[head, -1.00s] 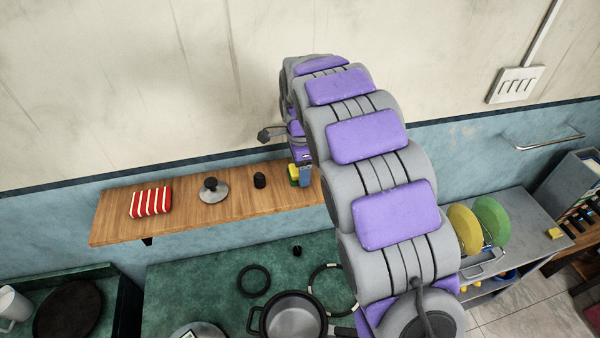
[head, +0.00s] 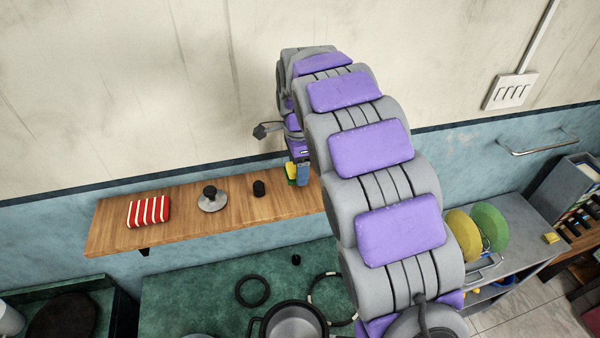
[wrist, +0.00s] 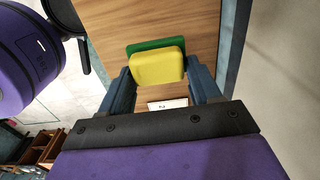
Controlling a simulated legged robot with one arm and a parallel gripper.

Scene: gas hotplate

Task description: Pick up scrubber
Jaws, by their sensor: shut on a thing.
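The scrubber (wrist: 157,66) is a yellow block with a green layer, seen in the wrist view between the two blue fingers of my gripper (wrist: 160,78). The fingers are shut on its sides. In the head view the scrubber (head: 291,172) shows as a small yellow and green patch beside my gripper (head: 300,173), over the right part of the wooden shelf (head: 228,199). My arm hides part of that end. I cannot tell whether the scrubber still touches the shelf.
On the shelf are a red-and-white striped cloth (head: 148,211), a black-knobbed metal lid (head: 212,199) and a small black object (head: 259,188). A pot (head: 292,322) and black rings (head: 252,291) are on the green surface below. The wall (head: 150,80) is close behind.

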